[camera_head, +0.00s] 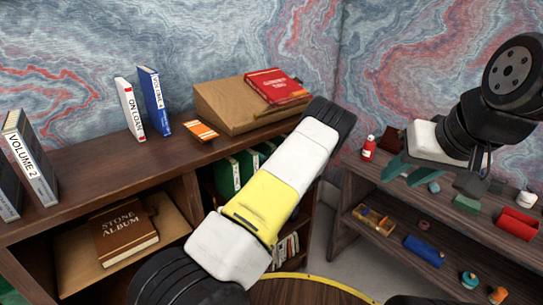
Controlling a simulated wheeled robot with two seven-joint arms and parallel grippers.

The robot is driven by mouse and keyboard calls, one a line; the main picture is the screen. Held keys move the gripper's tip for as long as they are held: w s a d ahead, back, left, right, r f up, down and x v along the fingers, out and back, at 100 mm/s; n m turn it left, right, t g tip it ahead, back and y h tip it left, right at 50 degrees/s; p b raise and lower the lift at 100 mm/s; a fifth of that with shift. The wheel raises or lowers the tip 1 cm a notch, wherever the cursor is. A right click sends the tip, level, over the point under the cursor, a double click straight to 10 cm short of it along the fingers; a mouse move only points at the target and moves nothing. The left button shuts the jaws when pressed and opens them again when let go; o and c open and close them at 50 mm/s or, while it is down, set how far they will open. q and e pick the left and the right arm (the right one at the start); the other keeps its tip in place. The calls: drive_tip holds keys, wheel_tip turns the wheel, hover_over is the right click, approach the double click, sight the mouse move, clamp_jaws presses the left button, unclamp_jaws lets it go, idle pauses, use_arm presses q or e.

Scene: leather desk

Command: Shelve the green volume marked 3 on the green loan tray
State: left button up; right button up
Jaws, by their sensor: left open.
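Several green volumes (228,176) stand upright in the bookcase's upper compartment, partly hidden behind my left arm. Their markings are too small to read, so I cannot tell which is marked 3. I cannot make out the green loan tray for certain. My left arm crosses the middle of the picture in front of the bookcase, and its gripper does not show. My right gripper (407,173) is at the right, above the low shelf unit, with its teal fingers apart and nothing seen between them.
VOLUME 2 (30,160) stands left. A red book (275,85) lies on a wooden slope. STONE ALBUM (124,232) lies below. The right-hand shelves hold small objects.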

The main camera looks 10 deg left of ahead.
use_arm(q)
clamp_jaws()
drive_tip(key=shift+r, duration=0.1)
idle(1.2)
